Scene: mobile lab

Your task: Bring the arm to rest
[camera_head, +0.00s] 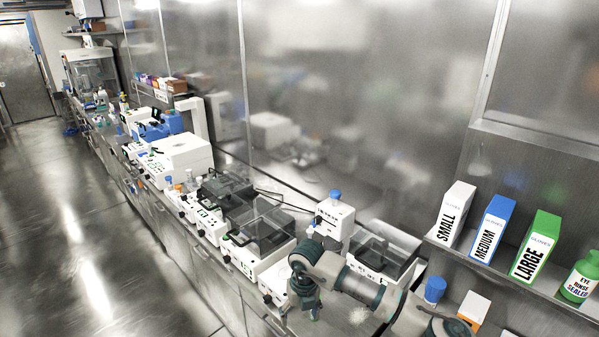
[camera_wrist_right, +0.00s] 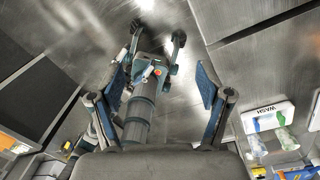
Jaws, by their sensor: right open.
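My right arm comes in from the lower right of the head view. Its gripper (camera_head: 302,308) points down at the front edge of the steel bench, in front of the white machines. In the right wrist view my right gripper (camera_wrist_right: 159,80) shows its two fingers wide apart. Nothing is held between them. A grey and teal link of my own body shows behind the gap, farther off. I see no left arm or left gripper in the head view.
A white machine with a clear lid (camera_head: 261,233) stands close to my right gripper, and another lidded machine (camera_head: 382,254) stands behind my arm. A blue-capped container (camera_head: 435,289) is to the right. Glove boxes (camera_head: 495,228) line a shelf. The floor (camera_head: 80,230) at left is clear.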

